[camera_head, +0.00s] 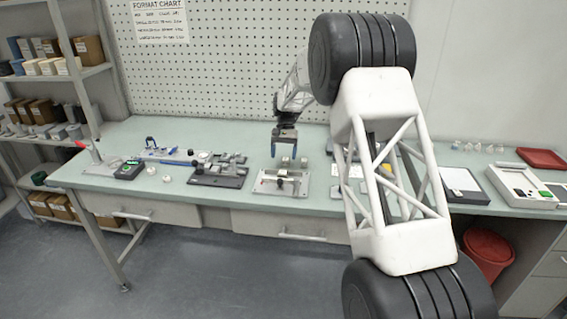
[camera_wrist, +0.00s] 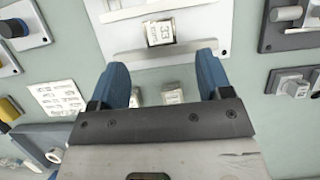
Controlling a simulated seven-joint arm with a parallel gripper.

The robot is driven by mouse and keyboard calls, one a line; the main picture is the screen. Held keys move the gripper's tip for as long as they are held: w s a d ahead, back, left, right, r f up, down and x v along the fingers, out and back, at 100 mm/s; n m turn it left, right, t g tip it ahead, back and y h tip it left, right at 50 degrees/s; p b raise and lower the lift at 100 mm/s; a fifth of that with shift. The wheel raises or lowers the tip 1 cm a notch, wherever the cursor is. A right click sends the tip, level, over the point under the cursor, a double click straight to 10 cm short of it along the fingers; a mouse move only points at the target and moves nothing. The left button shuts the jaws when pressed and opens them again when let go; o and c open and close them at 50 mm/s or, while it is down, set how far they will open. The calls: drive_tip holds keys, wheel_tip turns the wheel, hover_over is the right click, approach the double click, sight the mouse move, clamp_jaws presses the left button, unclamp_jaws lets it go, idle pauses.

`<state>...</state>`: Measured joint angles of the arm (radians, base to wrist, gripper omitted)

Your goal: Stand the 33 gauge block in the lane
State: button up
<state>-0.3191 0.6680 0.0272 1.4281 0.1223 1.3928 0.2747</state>
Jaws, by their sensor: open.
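The 33 gauge block (camera_wrist: 161,32) is a small pale block with a dark border, its "33" face turned up to the wrist camera. It sits on a light fixture plate (camera_wrist: 205,45), beside a raised rail. The plate also shows in the head view (camera_head: 263,187), with small blocks and a dark part on it. My gripper (camera_head: 284,146) is above the back of this plate, fingers down. In the wrist view my gripper (camera_wrist: 166,72) has its blue fingers wide apart with nothing held. Which part of the fixture is the lane, I cannot tell.
Two small metal blocks (camera_wrist: 172,96) (camera_wrist: 135,97) show between and behind the fingers, partly hidden by the gripper body. A dark fixture (camera_head: 218,178) stands to the left in the head view. My arm hides part of the bench right of the plate.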

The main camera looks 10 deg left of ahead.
drive_tip(key=shift+v, duration=1)
drive_tip(key=s+d+r+t, duration=0.2)
drive_tip(key=s+d+r, duration=0.8)
drive_tip(key=s, duration=0.3)
drive_tip(key=s+d+r+t, duration=0.1)
drive_tip(key=s+d+r, duration=0.9)
drive_tip(key=s, duration=0.2)
drive_tip(key=s+d+r+t, duration=0.1)
drive_tip(key=s+d, duration=0.3)
drive_tip(key=s, duration=0.5)
drive_tip(key=s+d+t, duration=0.1)
drive_tip(key=s+d, duration=0.3)
drive_tip(key=s, duration=0.5)
drive_tip(key=s+d+f+t, duration=0.1)
drive_tip(key=s+d+f, duration=0.1)
drive_tip(key=s, duration=0.7)
drive_tip(key=s+d+f+t, duration=0.1)
drive_tip(key=s+d+f, duration=0.1)
drive_tip(key=s, duration=0.7)
drive_tip(key=shift+s+d+f, duration=0.15)
drive_tip(key=shift+d+f, duration=0.05)
drive_tip(key=shift+f, duration=0.7)
